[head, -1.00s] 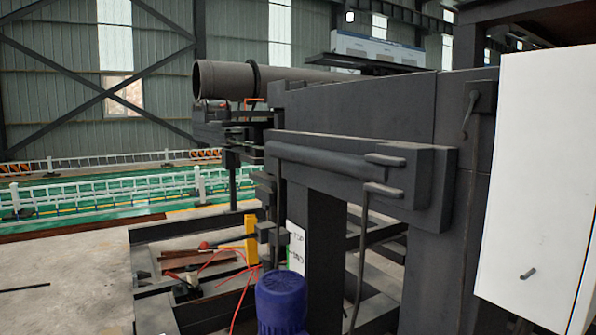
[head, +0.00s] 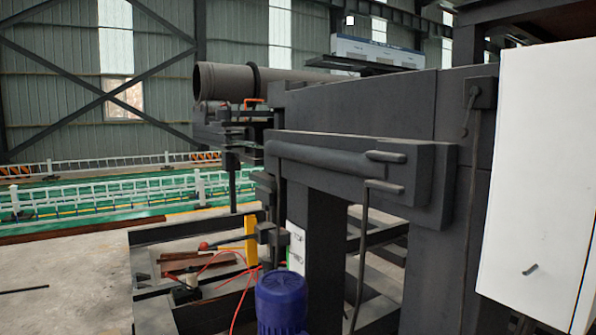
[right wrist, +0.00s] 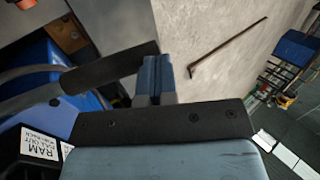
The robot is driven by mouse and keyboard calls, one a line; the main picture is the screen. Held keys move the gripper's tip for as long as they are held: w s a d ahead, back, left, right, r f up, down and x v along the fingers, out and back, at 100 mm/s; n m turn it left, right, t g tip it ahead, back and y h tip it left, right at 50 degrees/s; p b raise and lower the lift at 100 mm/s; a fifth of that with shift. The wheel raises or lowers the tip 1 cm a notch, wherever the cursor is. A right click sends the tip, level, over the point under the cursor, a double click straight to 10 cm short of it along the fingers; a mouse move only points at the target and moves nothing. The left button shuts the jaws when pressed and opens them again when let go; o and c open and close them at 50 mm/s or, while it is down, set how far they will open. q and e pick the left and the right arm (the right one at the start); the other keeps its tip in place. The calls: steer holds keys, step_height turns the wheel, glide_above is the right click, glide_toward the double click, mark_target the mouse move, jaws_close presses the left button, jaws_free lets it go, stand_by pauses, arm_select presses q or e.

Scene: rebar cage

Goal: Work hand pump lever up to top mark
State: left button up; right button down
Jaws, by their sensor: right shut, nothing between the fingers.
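In the head view a thin dark rod with a red knob (head: 204,245), which looks like the pump lever, lies nearly level and runs right across a yellow post (head: 250,240). A small dark pump-like body (head: 185,289) with red hoses sits below the knob. A white plate (head: 297,243) with handwritten marks, the upper one reading like TOP, stands right of the yellow post. My right gripper (right wrist: 154,72) is shut and empty in the right wrist view. Neither gripper can be made out in the head view. What the dark bar (right wrist: 110,68) beside my fingers belongs to is unclear.
A blue motor (head: 282,300) stands in front of the plate. A heavy dark frame (head: 360,115) and a white cabinet (head: 535,170) fill the right. Bare concrete floor (head: 60,285) lies at left. The wrist view shows a labelled black box (right wrist: 35,145) and a rod (right wrist: 228,45) on the floor.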

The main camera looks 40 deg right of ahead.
steer(key=shift+a+f+b, duration=0.25)
steer(key=shift+f+b, duration=0.25)
steer(key=shift+f, duration=0.15)
steer(key=shift+a+f+b, duration=0.2)
steer(key=shift+f+b, duration=0.35)
steer(key=shift+f, duration=0.15)
steer(key=shift+a+f+b, duration=0.15)
steer(key=shift+f+b, duration=0.4)
steer(key=shift+f, duration=0.15)
